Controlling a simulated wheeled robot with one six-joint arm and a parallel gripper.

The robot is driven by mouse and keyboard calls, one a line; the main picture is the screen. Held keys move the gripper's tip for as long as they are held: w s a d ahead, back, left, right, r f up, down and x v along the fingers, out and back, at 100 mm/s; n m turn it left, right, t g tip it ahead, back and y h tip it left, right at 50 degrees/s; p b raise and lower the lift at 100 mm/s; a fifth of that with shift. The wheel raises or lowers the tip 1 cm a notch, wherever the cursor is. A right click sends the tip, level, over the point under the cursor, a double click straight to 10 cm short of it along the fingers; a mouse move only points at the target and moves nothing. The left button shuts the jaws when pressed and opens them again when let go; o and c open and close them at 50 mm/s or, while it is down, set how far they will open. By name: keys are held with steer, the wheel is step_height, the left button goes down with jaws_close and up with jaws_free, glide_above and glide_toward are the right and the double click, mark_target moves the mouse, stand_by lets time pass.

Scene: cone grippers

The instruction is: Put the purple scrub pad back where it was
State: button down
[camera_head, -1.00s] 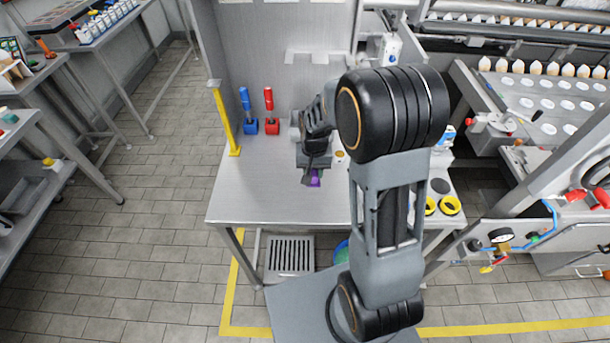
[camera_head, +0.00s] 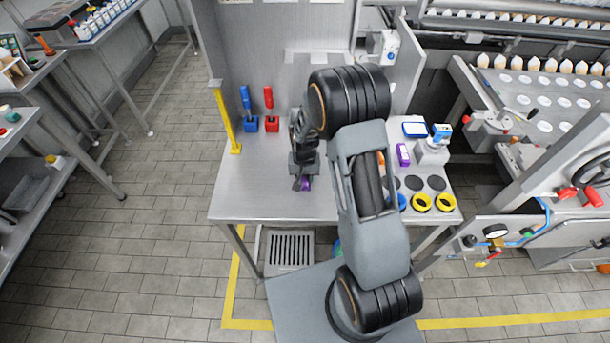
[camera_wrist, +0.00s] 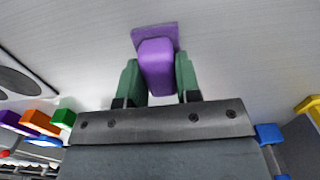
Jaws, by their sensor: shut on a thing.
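The purple scrub pad (camera_wrist: 157,62) has a block-like grip and a flat, square plate. My gripper (camera_wrist: 158,78) is shut on the block part, with one green finger on each side, and the plate shows beyond the fingertips. In the head view, my gripper (camera_head: 302,184) is over the front middle of the steel table (camera_head: 250,196), with a bit of the purple pad (camera_head: 307,183) showing beside it. I cannot tell whether the pad touches the table.
A blue tool (camera_head: 248,122) and a red tool (camera_head: 271,122) stand at the back left, near a yellow post (camera_head: 226,122). At the right are a purple item (camera_head: 403,155), a blue-rimmed tray (camera_head: 415,129) and yellow rings (camera_head: 421,203). The table's front left is clear.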

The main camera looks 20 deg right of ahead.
steer(key=c, duration=0.8)
jaws_free()
step_height(320, 180, up, 11)
steer(key=b, duration=0.3)
steer(key=s+r+n+t, duration=0.3)
steer(key=s+r+t, duration=0.2)
steer(key=s+r, duration=0.8)
steer(key=shift+s+d+r+n, duration=0.15)
steer(key=shift+s+r+n, duration=0.15)
steer(key=shift+s, duration=1.9)
